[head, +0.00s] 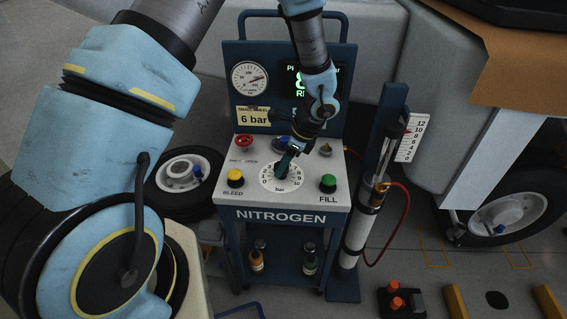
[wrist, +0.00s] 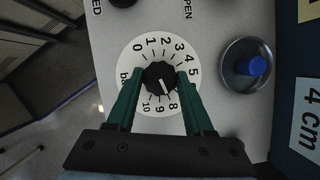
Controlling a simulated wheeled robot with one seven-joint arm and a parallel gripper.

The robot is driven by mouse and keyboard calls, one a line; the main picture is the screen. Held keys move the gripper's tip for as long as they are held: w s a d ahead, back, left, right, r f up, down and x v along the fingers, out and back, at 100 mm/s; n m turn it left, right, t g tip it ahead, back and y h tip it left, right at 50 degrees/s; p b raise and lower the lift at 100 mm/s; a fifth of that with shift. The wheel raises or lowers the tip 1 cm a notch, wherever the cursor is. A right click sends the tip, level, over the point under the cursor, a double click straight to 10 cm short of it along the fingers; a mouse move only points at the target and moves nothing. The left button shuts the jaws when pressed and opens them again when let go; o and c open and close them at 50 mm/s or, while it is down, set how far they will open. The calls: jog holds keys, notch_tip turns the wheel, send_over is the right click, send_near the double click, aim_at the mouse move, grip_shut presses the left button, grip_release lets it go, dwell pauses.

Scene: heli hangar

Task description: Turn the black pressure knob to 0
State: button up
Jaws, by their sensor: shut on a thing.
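The black pressure knob (wrist: 160,77) sits at the centre of a round white dial (wrist: 126,51) numbered 0 to 10, on the grey top of the nitrogen cart (head: 300,201). Its white mark points to about 8 in the wrist view. My gripper (wrist: 159,79) is shut on the knob, with one green finger on each side of it. In the head view my gripper (head: 284,165) reaches down onto the dial (head: 281,184) and hides the knob.
Near the dial are a yellow BLEED button (head: 235,177), a green FILL button (head: 328,183) and a red knob (head: 244,140). A round gauge (head: 250,78), a "6 bar" sign (head: 254,116) and a partly hidden display (head: 297,80) stand behind. A strut with a scale (head: 411,137) is right.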

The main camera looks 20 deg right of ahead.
grip_shut()
